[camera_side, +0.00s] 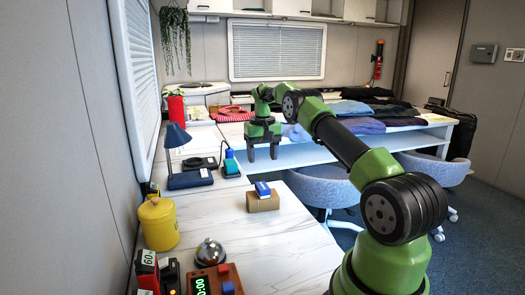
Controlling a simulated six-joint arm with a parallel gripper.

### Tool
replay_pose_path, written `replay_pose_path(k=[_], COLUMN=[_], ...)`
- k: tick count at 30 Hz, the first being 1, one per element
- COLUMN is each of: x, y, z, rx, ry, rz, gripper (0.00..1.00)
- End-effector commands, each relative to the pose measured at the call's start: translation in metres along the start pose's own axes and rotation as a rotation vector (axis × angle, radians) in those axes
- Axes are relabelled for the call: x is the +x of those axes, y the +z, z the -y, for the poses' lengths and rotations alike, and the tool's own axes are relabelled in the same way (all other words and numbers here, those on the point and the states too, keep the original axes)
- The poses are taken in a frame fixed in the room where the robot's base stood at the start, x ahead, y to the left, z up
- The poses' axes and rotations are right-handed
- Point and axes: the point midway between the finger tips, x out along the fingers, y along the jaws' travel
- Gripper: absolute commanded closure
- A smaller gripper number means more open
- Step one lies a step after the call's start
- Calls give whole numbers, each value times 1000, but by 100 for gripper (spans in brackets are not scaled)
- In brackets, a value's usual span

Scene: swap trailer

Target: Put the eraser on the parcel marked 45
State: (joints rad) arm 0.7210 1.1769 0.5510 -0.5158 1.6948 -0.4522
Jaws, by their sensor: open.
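A small brown cardboard parcel (263,204) sits on the white worktop, right of the middle. A blue and white block that looks like the eraser (262,188) rests on top of it. No number can be read on the parcel. My gripper (263,157) hangs with its fingers pointing down, open and empty. In the picture it is above and behind the parcel, apart from the block.
A blue and green item (230,164) is behind the parcel. Worktop around the parcel is clear.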

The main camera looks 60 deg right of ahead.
Motion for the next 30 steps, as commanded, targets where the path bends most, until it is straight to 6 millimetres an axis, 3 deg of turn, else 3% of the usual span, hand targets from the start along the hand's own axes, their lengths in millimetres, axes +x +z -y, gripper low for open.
replay_pose_path(k=[5, 8, 11, 14, 21, 25, 30], x=[-16, -35, -68, -107, -178, -196, -199], y=[1, 5, 17, 43, 136, 198, 277], z=[3, 15, 40, 69, 118, 127, 122], rx=[-4, -27, -72, -128, -247, -302, -361], ry=[-2, -9, -26, -56, -155, -225, -328], rz=[-5, -25, -66, -118, -244, -304, -371], gripper=[40, 40, 40, 40, 40, 40, 40])
